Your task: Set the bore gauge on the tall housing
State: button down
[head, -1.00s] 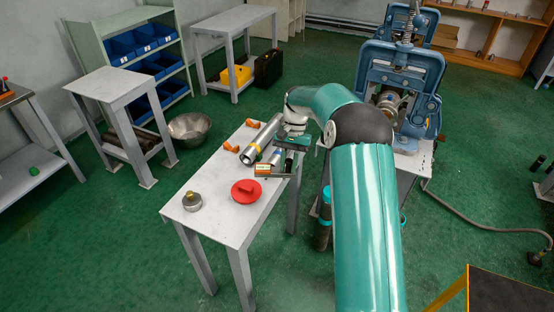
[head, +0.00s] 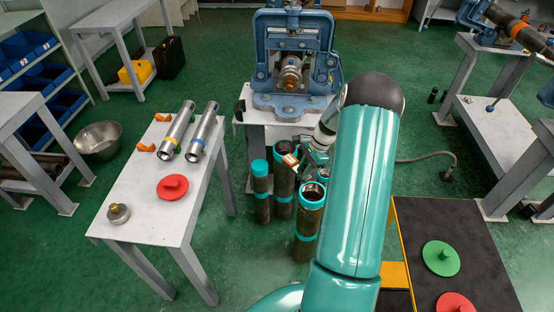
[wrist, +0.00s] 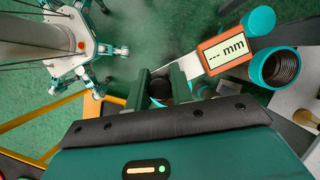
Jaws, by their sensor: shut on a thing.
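My gripper (head: 312,160) is shut on the bore gauge, whose orange display box (head: 290,160) shows beside it. The wrist view shows the display (wrist: 225,52) reading "--- mm", right of my gripper's fingers (wrist: 163,88). Several dark housings with teal collars stand on the floor below and around the gripper. The rear middle housing (head: 283,190) looks the tallest; a shorter one (head: 261,195) is at its left, and an open one (head: 309,225) is in front. Another, beside the gripper, is partly hidden by my arm. The gauge's lower end is not clearly visible.
A table (head: 140,220) at left holds two metal tubes, a red disc (head: 172,187), a round gauge-like piece (head: 118,213) and orange blocks. A blue pipe vise (head: 292,60) stands behind the housings. A dark platform (head: 455,250) with green and red discs is at right.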

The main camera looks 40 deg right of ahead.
jog(key=s+d+f+m+t, duration=0.1)
jog(key=s+d+f+m, duration=0.2)
jog(key=s+d, duration=0.15)
notch_tip(320, 180, down, 8)
jog(key=shift+s+a+r+h, duration=0.2)
jog(key=shift+s+h, duration=0.1)
dwell(0.5)
jog(key=shift+f, duration=0.35)
dwell(1.4)
jog(key=c, duration=1.1)
grip_release()
jog(key=shift+c, duration=0.2)
jog(key=shift+f, duration=0.1)
notch_tip(320, 180, up, 7)
dwell(1.5)
